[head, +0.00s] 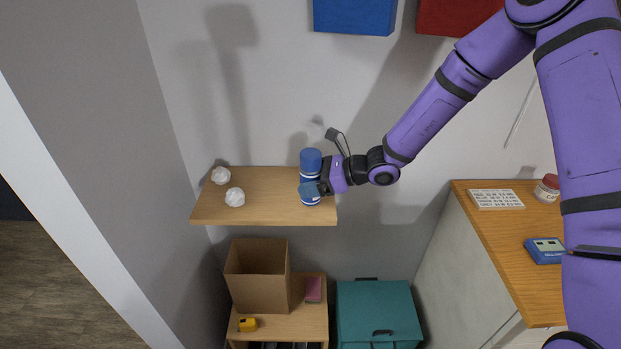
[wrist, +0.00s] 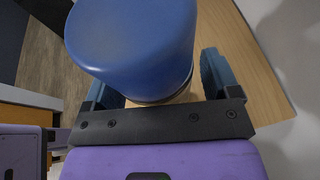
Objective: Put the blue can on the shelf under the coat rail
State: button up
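The blue can (head: 311,161) is upright at the right end of a wooden shelf (head: 262,210) on the wall. It seems to stand on the board, though its base is partly hidden by a finger. My gripper (head: 312,187) reaches in from the right with its fingers around the can. In the wrist view the blue can (wrist: 135,45) fills the space between the fingers of my gripper (wrist: 163,88). A narrow gap with wood behind it shows between the can and the right finger, so the gripper looks open. No coat rail is clearly visible.
Two crumpled white balls (head: 235,197) (head: 221,175) lie on the shelf's left part. Below stand an open cardboard box (head: 258,285), a yellow item (head: 247,324) and a teal box (head: 376,310). A wooden counter (head: 505,240) is at right. The shelf's middle is clear.

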jog(key=shift+r, duration=0.15)
jog(key=v, duration=1.2)
jog(key=s+d+r+n+g+h, duration=0.1)
jog(key=s+d+r+n+h, duration=0.2)
jog(key=s+r+n, duration=0.35)
jog(key=s+d+r+n+g+h, duration=0.1)
jog(key=s+d+r+n+h, duration=0.15)
jog(key=s+r+n, duration=0.35)
jog(key=s+d+r+n+t+h, duration=0.2)
jog(key=s+d+r+n+h, duration=0.1)
jog(key=s+d+r, duration=0.3)
jog(key=s+d+r+n+t+h, duration=0.3)
jog(key=s+d+r+n+h, duration=0.1)
jog(key=s, duration=0.6)
jog(key=d+r+h, duration=0.1)
jog(key=d+r, duration=0.1)
jog(key=d, duration=0.1)
jog(key=shift+s+d+r, duration=0.25)
jog(key=shift+d, duration=0.1)
